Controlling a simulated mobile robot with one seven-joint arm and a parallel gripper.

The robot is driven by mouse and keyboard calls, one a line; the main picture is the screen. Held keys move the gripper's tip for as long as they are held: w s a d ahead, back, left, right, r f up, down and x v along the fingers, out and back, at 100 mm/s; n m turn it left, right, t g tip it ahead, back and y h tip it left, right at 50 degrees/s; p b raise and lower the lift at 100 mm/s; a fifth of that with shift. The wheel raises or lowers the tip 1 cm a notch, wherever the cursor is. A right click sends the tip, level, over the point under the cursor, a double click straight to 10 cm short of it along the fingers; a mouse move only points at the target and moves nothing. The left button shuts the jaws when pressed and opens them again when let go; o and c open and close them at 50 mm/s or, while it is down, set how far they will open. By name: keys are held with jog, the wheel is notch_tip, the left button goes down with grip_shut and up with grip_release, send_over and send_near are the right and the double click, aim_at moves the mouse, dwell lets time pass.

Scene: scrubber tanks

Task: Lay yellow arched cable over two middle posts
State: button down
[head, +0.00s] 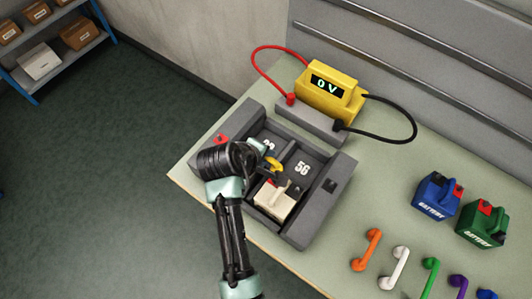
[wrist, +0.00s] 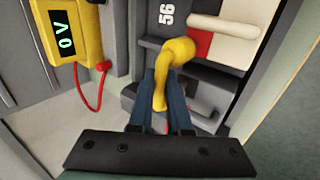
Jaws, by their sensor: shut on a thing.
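My gripper (head: 262,153) is shut on the yellow arched cable (head: 273,164), above the divided grey tray (head: 320,215). In the wrist view the yellow cable (wrist: 174,60) sits between the two blue fingers of my gripper (wrist: 170,85); one end hangs down between them. A cream battery (head: 274,201) with a handle stands in the tray's front compartment, just beyond the cable; its red part (wrist: 203,44) shows in the wrist view. The tray has a red post (head: 221,139) at left and a dark post (head: 330,185) at right. I cannot make out the middle posts clearly.
A yellow meter (head: 332,92) reading 0 V, with red and black leads, stands behind the tray. A blue battery (head: 436,196) and a green battery (head: 482,222) stand at right. Several other arched cables, including an orange one (head: 366,250), lie at the front.

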jog(key=shift+f, duration=0.15)
jog(key=shift+f+b, duration=0.9)
jog(key=shift+f, duration=0.45)
jog(key=shift+c, duration=1.5)
grip_release()
notch_tip(320, 180, up, 9)
jog(key=p, duration=0.9)
jog(key=shift+f, duration=0.25)
